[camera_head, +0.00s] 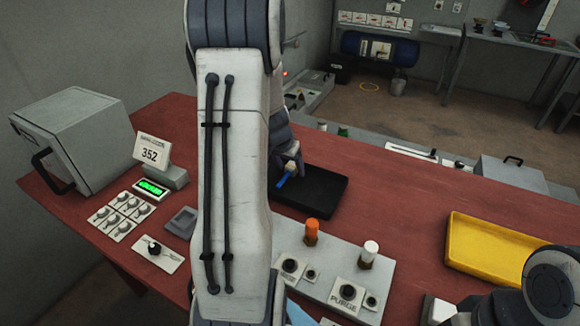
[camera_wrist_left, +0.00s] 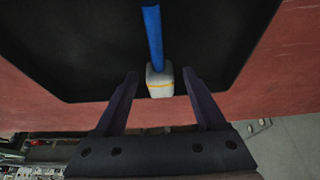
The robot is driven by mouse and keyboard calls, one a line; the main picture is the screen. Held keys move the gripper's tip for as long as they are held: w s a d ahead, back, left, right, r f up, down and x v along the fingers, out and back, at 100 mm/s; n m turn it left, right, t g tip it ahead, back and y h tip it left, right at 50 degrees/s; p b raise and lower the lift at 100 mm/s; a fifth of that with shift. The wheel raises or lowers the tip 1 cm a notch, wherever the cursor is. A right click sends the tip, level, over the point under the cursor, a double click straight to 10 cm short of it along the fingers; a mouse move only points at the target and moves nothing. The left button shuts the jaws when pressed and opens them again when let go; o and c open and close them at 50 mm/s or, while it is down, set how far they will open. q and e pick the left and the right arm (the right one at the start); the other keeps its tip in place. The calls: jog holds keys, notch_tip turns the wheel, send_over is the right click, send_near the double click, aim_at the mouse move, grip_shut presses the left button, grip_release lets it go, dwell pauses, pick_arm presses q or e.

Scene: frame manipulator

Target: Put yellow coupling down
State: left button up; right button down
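The yellow coupling (camera_wrist_left: 160,85) is a pale grey block with a thin yellow band and a blue tube (camera_wrist_left: 152,38) running from it. In the left wrist view it lies over the black tray (camera_wrist_left: 95,45), between the fingertips of my left gripper (camera_wrist_left: 161,78). The two fingers are spread, with a visible gap on each side of the coupling. In the head view, my left arm hides much of the middle, and the blue tube (camera_head: 285,181) shows at the black tray (camera_head: 325,192). Whether the coupling touches the tray is unclear. My right gripper is not visible, only part of my right arm.
A yellow tray (camera_head: 455,262) lies at the right of the red table (camera_head: 395,190). A grey panel with an orange-capped fitting (camera_head: 312,232) and a white-capped fitting (camera_head: 369,254) is at the front. A grey box (camera_head: 78,140) and a sign marked 352 (camera_head: 152,150) stand left.

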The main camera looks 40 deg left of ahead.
aim_at(282, 180)
pick_arm(q)
jog(key=shift+r, duration=0.15)
jog(key=shift+s+r+p, duration=0.1)
jog(key=shift+r+p, duration=0.85)
jog(key=shift+p, duration=0.05)
jog(key=v, duration=1.1)
jog(key=s+d+m+g+h, duration=0.25)
jog(key=d+m, duration=0.25)
jog(key=d, duration=1.8)
jog(key=s+d+f+m+g, duration=0.1)
jog(key=s+d+m, duration=0.4)
jog(key=s+d, duration=0.8)
jog(key=s+g, duration=0.1)
jog(key=s, duration=0.2)
jog(key=shift+d+f+p, duration=0.25)
jog(key=shift+f+p, duration=0.05)
jog(key=shift+f, duration=0.1)
